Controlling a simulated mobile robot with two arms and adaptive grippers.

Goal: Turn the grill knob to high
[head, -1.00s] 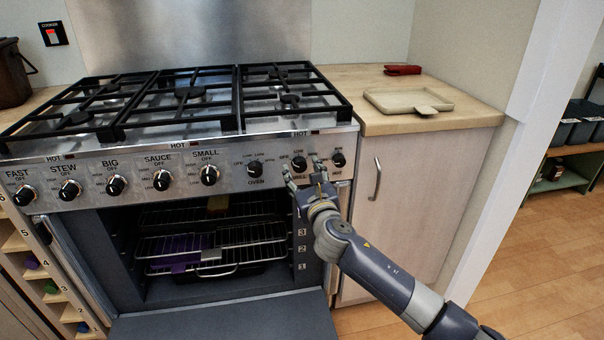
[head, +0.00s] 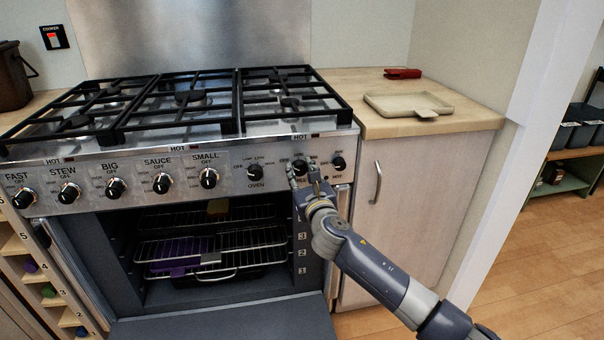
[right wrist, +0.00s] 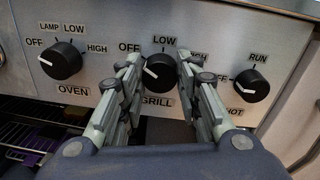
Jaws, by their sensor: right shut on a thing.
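The grill knob (head: 300,164) is a round black knob on the steel front panel of the cooker, between the oven knob and the run/hot knob. In the right wrist view the grill knob (right wrist: 160,72) has OFF at its upper left, LOW above it and HIGH at its right, partly hidden by a finger. Its white mark points left, toward the OFF side. My right gripper (right wrist: 158,62) is shut on the grill knob, one finger on each side; in the head view the right gripper (head: 303,174) is at the panel. My left gripper is not in view.
The oven knob (right wrist: 60,61) is close on the left and the run/hot knob (right wrist: 251,86) close on the right. The oven door (head: 225,318) is open below, with wire racks inside. A tray (head: 408,104) and a red object (head: 402,73) lie on the right counter.

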